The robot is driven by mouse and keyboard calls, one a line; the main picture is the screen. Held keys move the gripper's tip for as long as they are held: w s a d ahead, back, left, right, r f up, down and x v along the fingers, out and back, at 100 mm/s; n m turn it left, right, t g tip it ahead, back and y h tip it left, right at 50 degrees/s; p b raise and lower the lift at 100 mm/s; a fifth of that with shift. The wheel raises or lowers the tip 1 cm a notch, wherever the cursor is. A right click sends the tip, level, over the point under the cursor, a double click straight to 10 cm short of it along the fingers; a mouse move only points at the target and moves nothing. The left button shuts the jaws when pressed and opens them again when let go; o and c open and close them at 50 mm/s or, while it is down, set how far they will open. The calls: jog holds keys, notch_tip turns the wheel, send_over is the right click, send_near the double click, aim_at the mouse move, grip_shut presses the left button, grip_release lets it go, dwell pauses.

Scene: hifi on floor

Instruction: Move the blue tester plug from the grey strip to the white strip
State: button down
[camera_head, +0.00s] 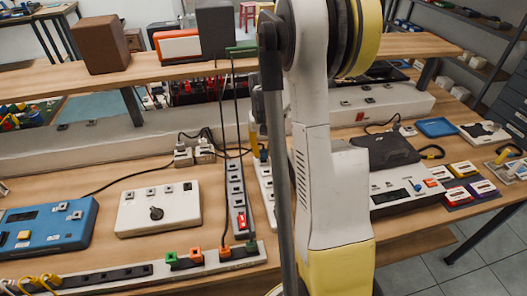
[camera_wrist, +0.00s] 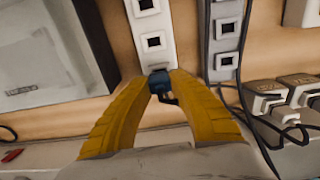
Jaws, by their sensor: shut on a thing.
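The blue tester plug (camera_wrist: 160,84) is between the yellow fingertips of my gripper (camera_wrist: 160,88) in the wrist view. It is over the near end of the white strip (camera_wrist: 152,28); I cannot tell whether it is seated in a socket. The grey strip (camera_wrist: 225,38) lies just right of the white strip there. In the head view the grey strip (camera_head: 236,198) lies left of the white strip (camera_head: 265,186), which my arm partly hides. My gripper (camera_head: 262,153) shows only in part there, at the white strip's far end.
Black cables and plug adapters (camera_wrist: 290,100) lie right of the strips in the wrist view. In the head view a white box (camera_head: 158,208) and a blue device (camera_head: 48,225) stand left. A front strip (camera_head: 120,274) with coloured plugs crosses the bench. A raised shelf (camera_head: 170,68) runs behind.

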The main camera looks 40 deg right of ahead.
jog(key=shift+f+b, duration=0.75)
dwell(2.5)
jog(key=c, duration=1.2)
grip_release()
notch_tip(320, 180, up, 12)
jog(key=shift+f, duration=0.1)
jog(key=shift+r+p, duration=2)
jog(key=shift+r, duration=0.65)
